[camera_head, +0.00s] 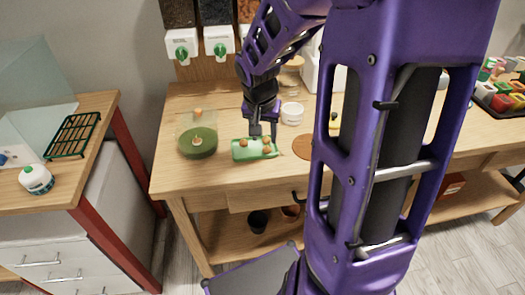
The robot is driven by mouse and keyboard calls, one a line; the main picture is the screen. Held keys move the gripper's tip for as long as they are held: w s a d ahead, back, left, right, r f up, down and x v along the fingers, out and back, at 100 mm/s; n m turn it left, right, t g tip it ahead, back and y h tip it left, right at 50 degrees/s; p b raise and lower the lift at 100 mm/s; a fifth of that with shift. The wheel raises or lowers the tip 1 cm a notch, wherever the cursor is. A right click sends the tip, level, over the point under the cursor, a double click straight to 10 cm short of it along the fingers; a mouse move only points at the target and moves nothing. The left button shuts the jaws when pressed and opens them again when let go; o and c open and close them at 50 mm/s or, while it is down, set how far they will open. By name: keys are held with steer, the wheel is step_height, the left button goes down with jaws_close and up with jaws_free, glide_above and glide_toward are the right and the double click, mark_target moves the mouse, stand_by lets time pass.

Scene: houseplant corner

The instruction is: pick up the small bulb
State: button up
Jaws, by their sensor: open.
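Several small brown, bulb-like things show on the wooden bench in the head view. Two of them, a left one (243,142) and a right one (266,141), are on a green tray (254,154). Another (197,141) is on a round green mat or dish (205,151) to the left, and one more (198,113) is behind it. I cannot tell which is the small bulb. My gripper (264,130) points down with its jaws open, just above or behind the tray's right part. I cannot tell whether it touches anything.
A white round container (292,113) stands right of my gripper. A brown round mat (303,147) lies right of the tray, partly behind my arm. White dispensers with green knobs (181,47) hang at the back. The bench's front left is clear.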

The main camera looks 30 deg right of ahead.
mark_target(267, 148)
steer(key=b+x, duration=0.3)
steer(key=x, duration=0.2)
steer(key=shift+d+f+b, duration=0.2)
steer(key=shift+f+b, duration=0.1)
steer(key=shift+b, duration=0.1)
steer(key=shift+s, duration=0.1)
steer(key=shift+c, duration=0.3)
steer(key=shift+f, duration=0.1)
steer(key=c, duration=0.5)
jaws_close()
